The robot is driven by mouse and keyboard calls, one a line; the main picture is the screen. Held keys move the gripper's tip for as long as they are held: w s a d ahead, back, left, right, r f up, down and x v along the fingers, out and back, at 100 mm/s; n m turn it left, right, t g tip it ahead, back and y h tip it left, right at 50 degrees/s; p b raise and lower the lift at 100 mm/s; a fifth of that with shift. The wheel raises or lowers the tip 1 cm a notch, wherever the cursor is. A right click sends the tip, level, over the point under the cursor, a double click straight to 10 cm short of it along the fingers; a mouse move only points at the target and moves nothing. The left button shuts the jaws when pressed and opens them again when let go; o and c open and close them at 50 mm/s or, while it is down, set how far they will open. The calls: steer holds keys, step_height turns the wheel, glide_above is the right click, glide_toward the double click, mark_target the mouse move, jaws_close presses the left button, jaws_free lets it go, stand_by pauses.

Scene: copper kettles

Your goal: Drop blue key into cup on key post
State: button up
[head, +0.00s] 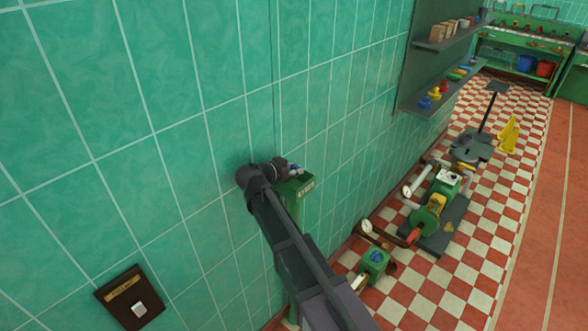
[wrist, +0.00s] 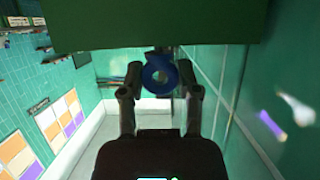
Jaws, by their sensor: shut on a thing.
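My gripper (wrist: 160,88) is shut on the blue key (wrist: 158,72), whose round bow with a hole shows between the fingers in the wrist view. In the head view my gripper (head: 283,168) is beside the tiled wall, at the top of the green key post (head: 297,218). The green cup (head: 299,186) with a small pale label tops the post, just below and right of the gripper. In the wrist view a large dark green surface, apparently the cup (wrist: 150,25), fills the top, close to the key. The cup's inside and the key's lower part are hidden.
The green tiled wall (head: 130,90) runs close along the left. A dark wall plate (head: 136,298) is at lower left. Green machines (head: 428,215) stand on the checkered floor to the right. A shelf (head: 440,90) with small coloured items hangs behind. A yellow floor sign (head: 508,135) stands farther back.

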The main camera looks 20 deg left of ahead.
steer(key=shift+f+b, duration=0.65)
steer(key=shift+f, duration=0.1)
stand_by(0.7)
steer(key=o, duration=1)
steer(key=shift+o, duration=0.2)
steer(key=shift+r, duration=0.2)
